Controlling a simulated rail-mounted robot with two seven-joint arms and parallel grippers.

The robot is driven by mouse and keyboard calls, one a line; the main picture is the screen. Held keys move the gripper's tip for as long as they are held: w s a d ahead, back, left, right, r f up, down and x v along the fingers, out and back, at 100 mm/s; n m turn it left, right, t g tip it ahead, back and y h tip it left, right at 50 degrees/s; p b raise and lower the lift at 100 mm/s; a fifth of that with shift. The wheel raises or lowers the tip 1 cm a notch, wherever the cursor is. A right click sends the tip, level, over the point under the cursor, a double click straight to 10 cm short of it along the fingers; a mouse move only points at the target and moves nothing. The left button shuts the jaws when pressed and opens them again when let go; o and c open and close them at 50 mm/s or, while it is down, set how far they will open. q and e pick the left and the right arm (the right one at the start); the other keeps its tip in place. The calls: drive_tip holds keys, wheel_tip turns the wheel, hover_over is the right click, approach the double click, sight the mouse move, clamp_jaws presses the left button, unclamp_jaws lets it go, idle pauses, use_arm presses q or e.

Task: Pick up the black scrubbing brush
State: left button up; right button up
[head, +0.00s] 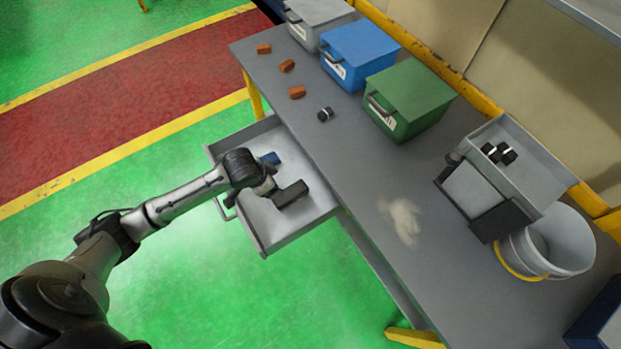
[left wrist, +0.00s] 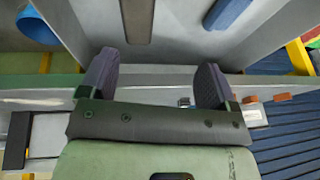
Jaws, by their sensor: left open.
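The black scrubbing brush (head: 290,194) is a dark block lying in the open grey drawer (head: 262,226), close to my left gripper (head: 268,188). In the left wrist view, a dark brown strip that looks like the brush (left wrist: 137,20) lies beyond the fingers, ahead and nearer the left finger. My left gripper (left wrist: 155,78) is open, with nothing between its fingers. It is above the drawer; its exact height over the brush is hard to tell. My right gripper is not in view.
A blue object (head: 270,158) lies in the drawer behind my wrist and also shows in the left wrist view (left wrist: 228,12). The workbench (head: 345,165) holds blue (head: 358,55) and green (head: 412,95) boxes, a white bucket (head: 550,242) and a pale dust patch (head: 403,220).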

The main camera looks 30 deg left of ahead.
sight(289, 193)
use_arm(q)
drive_tip(key=shift+n+h, duration=0.5)
drive_tip(key=shift+h, duration=0.3)
drive_tip(key=d+f, duration=0.3)
drive_tip(key=shift+w+d+f+b, duration=0.25)
drive_tip(key=shift+w+b, duration=0.1)
drive_tip(key=shift+w, duration=0.05)
drive_tip(key=x, duration=0.2)
drive_tip(key=b+x, duration=0.1)
drive_tip(key=x, duration=0.1)
drive_tip(key=shift+w+a+f, duration=0.15)
drive_tip(key=shift+w+f, duration=0.1)
drive_tip(key=shift+f, duration=0.1)
drive_tip(key=shift+w+f, duration=0.2)
drive_tip(key=shift+f, duration=0.2)
drive_tip(key=x, duration=0.1)
drive_tip(key=b+x, duration=0.1)
drive_tip(key=x, duration=0.2)
drive_tip(key=shift+a+f+b, duration=0.25)
drive_tip(key=shift+b, duration=0.1)
drive_tip(key=shift+w+d+f, duration=0.1)
drive_tip(key=shift+w+f, duration=0.1)
drive_tip(key=shift+f, duration=0.2)
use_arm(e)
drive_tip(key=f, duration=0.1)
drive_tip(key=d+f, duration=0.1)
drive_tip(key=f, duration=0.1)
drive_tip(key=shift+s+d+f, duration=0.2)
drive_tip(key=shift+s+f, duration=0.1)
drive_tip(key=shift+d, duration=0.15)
